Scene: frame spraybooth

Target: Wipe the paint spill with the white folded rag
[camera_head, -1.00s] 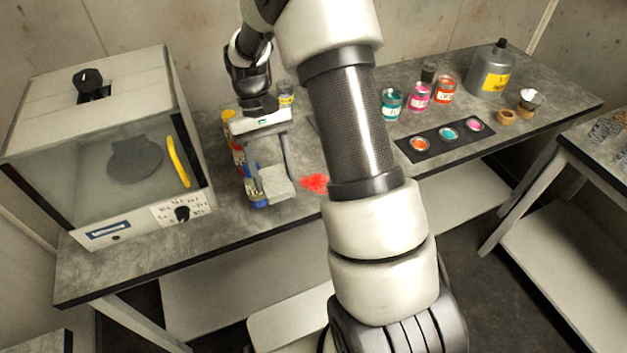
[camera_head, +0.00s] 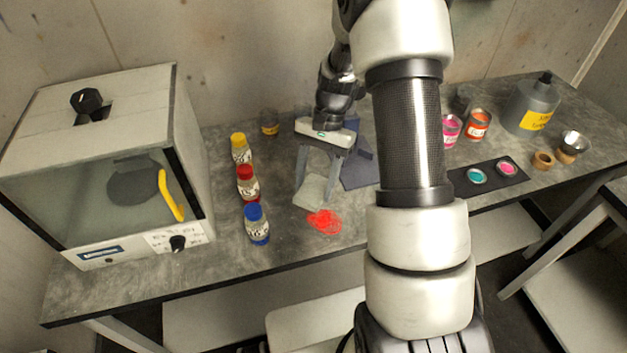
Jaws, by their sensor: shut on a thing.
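The red paint spill (camera_head: 324,222) lies on the grey table, near its front edge. The folded rag (camera_head: 314,191) looks pale grey-white and is at my fingertips, just behind the spill and slightly left of it in the picture. My gripper (camera_head: 318,180) points down and is shut on the rag. I cannot tell whether the rag touches the table. The spill's near side is uncovered; my arm hides part of the table to the right.
Yellow-capped (camera_head: 241,149), red-capped (camera_head: 247,184) and blue-capped (camera_head: 256,224) bottles stand left of the rag. A glass-fronted cabinet (camera_head: 105,165) stands farther left. A dark blue-grey flat item (camera_head: 360,170) lies right of my gripper. Paint cups (camera_head: 478,124) and a large bottle (camera_head: 530,104) stand right.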

